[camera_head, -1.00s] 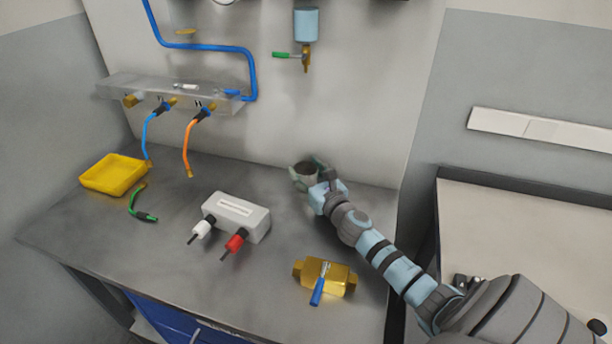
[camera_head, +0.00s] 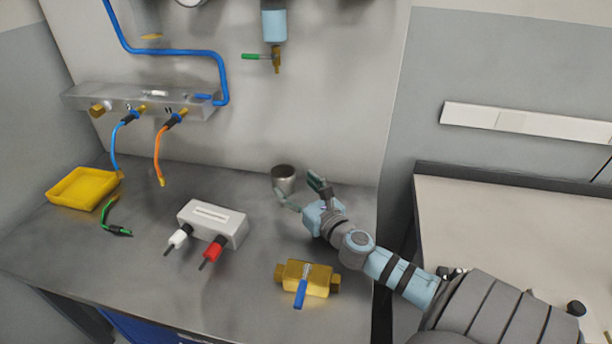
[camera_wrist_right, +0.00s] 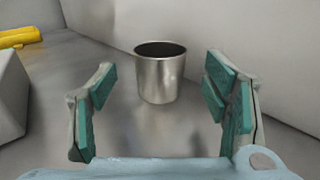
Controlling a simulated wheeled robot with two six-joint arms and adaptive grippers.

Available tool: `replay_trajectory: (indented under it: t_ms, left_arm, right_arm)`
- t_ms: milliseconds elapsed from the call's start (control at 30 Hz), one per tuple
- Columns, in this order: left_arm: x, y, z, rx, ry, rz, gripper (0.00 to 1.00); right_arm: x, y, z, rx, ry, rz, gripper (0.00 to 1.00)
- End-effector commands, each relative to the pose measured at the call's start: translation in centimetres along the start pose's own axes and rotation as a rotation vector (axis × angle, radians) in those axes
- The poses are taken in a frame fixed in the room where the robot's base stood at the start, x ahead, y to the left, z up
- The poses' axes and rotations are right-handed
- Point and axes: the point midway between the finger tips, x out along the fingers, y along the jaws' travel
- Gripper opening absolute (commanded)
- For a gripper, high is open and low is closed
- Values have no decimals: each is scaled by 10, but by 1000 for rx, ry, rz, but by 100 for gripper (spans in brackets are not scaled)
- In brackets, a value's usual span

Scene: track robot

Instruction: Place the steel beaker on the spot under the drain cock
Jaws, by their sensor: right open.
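The steel beaker (camera_head: 283,178) stands upright on the bench near the back wall, below the drain cock (camera_head: 276,58) with its green handle. It also shows in the right wrist view (camera_wrist_right: 160,75), a little beyond the fingertips and between them. My right gripper (camera_head: 302,192) is open and empty, close in front of the beaker and apart from it. Its green-padded fingers (camera_wrist_right: 160,100) show on both sides in the right wrist view. The spot under the drain cock cannot be told apart on the bench. My left gripper is not in view.
A grey box (camera_head: 213,223) with a white and a red plug stands left of my right gripper. A brass valve (camera_head: 306,279) with a blue handle lies nearer the front. A yellow tray (camera_head: 60,201) and a green hose (camera_head: 112,222) lie at the left.

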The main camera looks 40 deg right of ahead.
Motion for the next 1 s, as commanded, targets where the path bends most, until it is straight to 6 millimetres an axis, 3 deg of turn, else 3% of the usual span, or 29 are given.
replay_trajectory:
  t_ms: [100, 300, 1000]
  left_arm:
    - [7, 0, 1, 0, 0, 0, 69]
    - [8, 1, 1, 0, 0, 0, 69]
    - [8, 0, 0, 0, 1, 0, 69]
  right_arm:
    - [-27, 1, -3, -4, 3, 4, 69]
    - [-49, 0, 0, -1, 0, 1, 69]
    - [-50, 0, 0, 1, 0, 0, 69]
